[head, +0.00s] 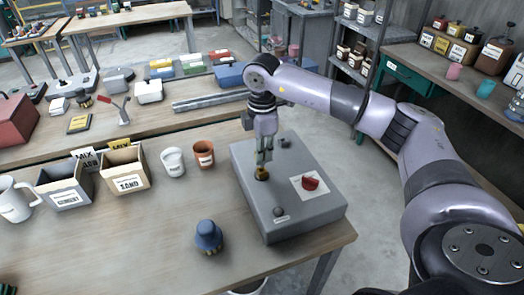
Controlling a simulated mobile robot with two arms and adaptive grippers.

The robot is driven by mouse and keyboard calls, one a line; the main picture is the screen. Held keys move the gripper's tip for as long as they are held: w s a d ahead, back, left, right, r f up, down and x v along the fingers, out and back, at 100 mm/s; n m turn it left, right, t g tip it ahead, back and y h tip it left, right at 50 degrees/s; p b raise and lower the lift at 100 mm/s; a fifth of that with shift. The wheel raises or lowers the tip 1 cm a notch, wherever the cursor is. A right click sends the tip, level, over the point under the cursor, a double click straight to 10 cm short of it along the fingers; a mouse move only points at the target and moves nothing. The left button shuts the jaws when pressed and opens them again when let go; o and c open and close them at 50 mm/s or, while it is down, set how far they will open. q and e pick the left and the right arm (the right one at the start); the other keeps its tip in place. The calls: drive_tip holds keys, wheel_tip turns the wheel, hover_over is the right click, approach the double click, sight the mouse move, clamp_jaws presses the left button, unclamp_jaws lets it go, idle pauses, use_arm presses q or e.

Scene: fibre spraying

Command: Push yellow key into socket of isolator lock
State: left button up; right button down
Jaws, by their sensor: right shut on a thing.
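The isolator lock is a grey box (300,222) at the right end of the near table. A red rotary knob (310,183) sits on a white plate on its top. My right gripper (262,165) points down over the left part of the box top. It is shut on the yellow key (262,174), which shows as a small yellow-brown piece below the fingertips, at the box top. The socket is hidden under the key and fingers, so I cannot tell how deep the key sits. My left gripper is not in view.
A white cup (174,162), a brown cup (204,154), a sand box (125,170) and a cement box (64,186) stand to the left.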

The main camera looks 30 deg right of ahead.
drive_tip(key=shift+f+b, duration=1.05)
drive_tip(key=shift+f, duration=0.55)
drive_tip(key=c, duration=1.6)
unclamp_jaws()
drive_tip(key=shift+r, duration=0.1)
wheel_tip(320, 180, up, 12)
